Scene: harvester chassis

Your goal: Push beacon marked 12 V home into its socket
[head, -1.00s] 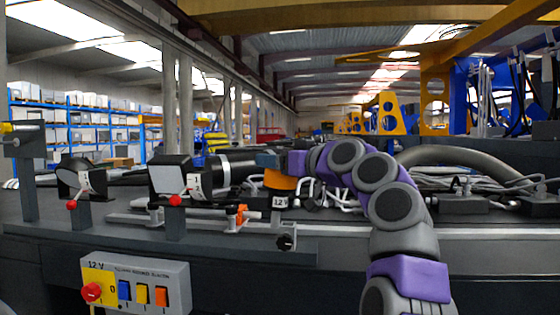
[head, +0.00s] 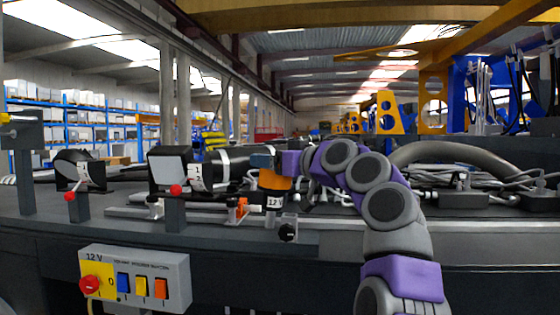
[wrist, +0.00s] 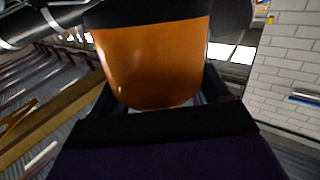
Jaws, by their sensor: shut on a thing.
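The beacon (head: 274,182) has an orange dome and a dark base with a white "12 V" label. My gripper (head: 266,161) is shut on its dome from above and the right. The beacon looks upright. Its base is low, beside a small grey bracket (head: 287,218) with a black knob (head: 287,232). The socket opening is hidden, and I cannot tell how deep the base sits or whether it touches the bottom. In the wrist view the orange dome (wrist: 152,62) fills the middle between the dark jaws.
Two black work lamps (head: 168,170) (head: 84,168) stand left on posts with red-knobbed levers. An orange clip (head: 243,206) is close left of the beacon. A grey 12 V switch box (head: 138,278) hangs on the front. Cables and a thick hose (head: 455,154) lie to the right.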

